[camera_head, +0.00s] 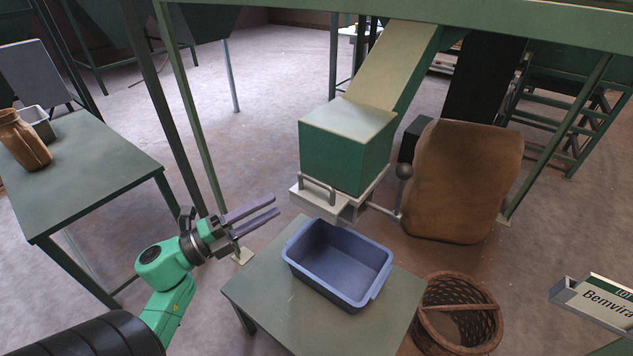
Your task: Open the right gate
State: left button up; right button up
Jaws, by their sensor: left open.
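A green hopper outlet box (345,150) hangs from a sloping chute above the small table. Under it is a pale metal gate (322,205) with a grey bar handle (318,188) on its front. A rod with a dark ball knob (404,171) sticks out at its right side. Whether the gate is open or shut is not clear from here. My left gripper (277,208) is open and empty, to the left of the gate and a little lower in the picture, its fingers pointing right and apart from the handle. My right gripper does not show.
A blue bin (340,262) stands on the small green table (262,301) below the gate. A brown sack (465,180) and a wicker basket (458,315) are to the right. A green post (190,115) rises behind my left arm. A side table (85,175) stands left.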

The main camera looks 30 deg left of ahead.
aim_at(315, 182)
pick_arm(q)
jog(key=p+x, duration=0.2)
jog(key=x, duration=1)
grip_shut()
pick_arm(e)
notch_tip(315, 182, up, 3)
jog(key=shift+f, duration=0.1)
pick_arm(q)
jog(key=shift+f, duration=0.1)
dwell(0.4)
